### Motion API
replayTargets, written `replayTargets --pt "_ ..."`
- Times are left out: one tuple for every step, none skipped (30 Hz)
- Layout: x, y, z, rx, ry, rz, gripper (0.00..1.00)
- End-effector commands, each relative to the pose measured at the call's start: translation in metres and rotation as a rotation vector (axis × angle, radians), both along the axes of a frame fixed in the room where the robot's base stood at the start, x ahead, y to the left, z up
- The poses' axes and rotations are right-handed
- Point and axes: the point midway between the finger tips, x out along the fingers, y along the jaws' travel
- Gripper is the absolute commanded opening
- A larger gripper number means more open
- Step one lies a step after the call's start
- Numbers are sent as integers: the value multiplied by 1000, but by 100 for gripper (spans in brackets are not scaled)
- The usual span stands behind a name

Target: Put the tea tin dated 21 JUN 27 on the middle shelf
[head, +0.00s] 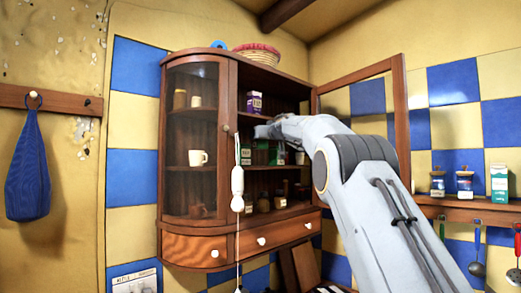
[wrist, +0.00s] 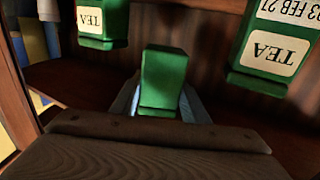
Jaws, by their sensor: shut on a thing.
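My gripper (head: 264,131) reaches into the open wooden cabinet (head: 228,150), around the height between its upper and middle shelves. In the wrist view my gripper (wrist: 158,105) is shut on a green tin (wrist: 164,75), whose visible faces show no label or date. Another green tea tin (wrist: 103,22) stands to the left and one dated 03 FEB (wrist: 270,45) to the right; their labels appear upside down in this view. In the head view green tins (head: 277,155) show at the middle shelf, below my gripper. I cannot tell which of them is held.
A purple box (head: 254,102) stands on the upper shelf. The cabinet door (head: 400,120) is swung open to the right. A white mug (head: 198,158) sits behind the left glass. Jars fill the lower shelf.

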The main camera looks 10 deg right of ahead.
Motion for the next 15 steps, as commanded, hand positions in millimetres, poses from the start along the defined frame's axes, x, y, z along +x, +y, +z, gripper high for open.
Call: replayTargets --pt "0 -1 -9 0 0 -1 13" --pt "0 -1 -12 1 1 -1 13" --pt "0 -1 -17 0 1 -1 13" --pt "0 -1 -20 1 1 -1 13" --pt "0 -1 -22 2 2 -1 13" --pt "0 -1 -25 0 2 -1 13" --pt "0 -1 -27 0 1 -1 13" --pt "0 -1 -28 1 1 -1 13" --pt "0 -1 -29 1 0 -1 13" --pt "-1 -1 -30 0 0 -1 13" --pt "-1 -2 -30 0 0 -1 13" --pt "-1 -2 -32 -1 0 -1 13" --pt "-1 -2 -33 -1 0 -1 13" --pt "-1 -2 -36 0 1 -1 13" --pt "-1 -2 -40 1 0 -1 13"
